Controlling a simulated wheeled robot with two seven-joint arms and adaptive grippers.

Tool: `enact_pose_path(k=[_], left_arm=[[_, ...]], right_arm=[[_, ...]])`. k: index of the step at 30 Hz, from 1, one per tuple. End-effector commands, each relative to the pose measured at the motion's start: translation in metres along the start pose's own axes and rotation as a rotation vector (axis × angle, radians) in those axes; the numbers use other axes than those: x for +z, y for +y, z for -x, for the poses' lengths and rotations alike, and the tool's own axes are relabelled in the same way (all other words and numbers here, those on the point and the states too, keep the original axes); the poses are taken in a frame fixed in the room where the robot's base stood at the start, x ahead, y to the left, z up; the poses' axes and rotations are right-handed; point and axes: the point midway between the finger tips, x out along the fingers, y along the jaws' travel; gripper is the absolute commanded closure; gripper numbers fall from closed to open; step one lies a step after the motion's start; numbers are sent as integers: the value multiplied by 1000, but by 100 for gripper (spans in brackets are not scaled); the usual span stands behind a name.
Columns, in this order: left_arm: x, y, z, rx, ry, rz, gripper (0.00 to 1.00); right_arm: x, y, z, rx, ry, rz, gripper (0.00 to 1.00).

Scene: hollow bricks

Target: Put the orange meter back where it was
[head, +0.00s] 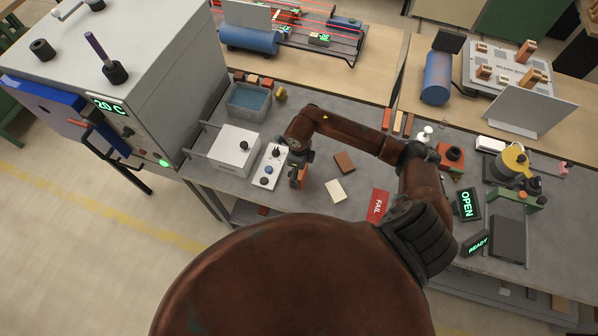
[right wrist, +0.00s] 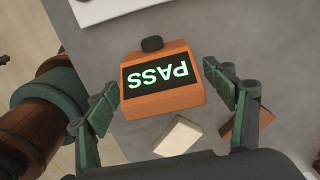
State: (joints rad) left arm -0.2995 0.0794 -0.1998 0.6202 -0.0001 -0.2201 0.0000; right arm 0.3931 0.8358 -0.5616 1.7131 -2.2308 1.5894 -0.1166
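The orange meter (right wrist: 165,103) has a dark screen reading PASS in green and a black knob on its far edge. In the right wrist view it lies between the two fingers of my right gripper (right wrist: 172,104), with a gap on each side. The fingers are spread, and I cannot tell how deep the meter sits between them. In the head view my right gripper (head: 297,178) points down over the grey bench, and only a bit of the orange meter (head: 303,173) shows beside it. My left gripper is not in view.
A white panel with knobs (head: 268,167) stands just left of the gripper, with a white box (head: 232,152) beyond it. A cream brick (head: 336,190), a brown brick (head: 344,162) and a red FAIL sign (head: 378,205) lie to the right. Bare bench shows between them.

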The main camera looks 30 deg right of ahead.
Motion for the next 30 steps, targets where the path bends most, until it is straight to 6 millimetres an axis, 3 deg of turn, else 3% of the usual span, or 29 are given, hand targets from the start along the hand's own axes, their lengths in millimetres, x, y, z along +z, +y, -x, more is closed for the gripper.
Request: enact_pose_path(k=[13,24,30], left_arm=[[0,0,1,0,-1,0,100],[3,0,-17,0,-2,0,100],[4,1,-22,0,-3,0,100]], right_arm=[[1,-1,10,-3,-3,1,21],[1,-2,84,-5,-3,2,21],[0,-1,113,-1,-1,1,21]])
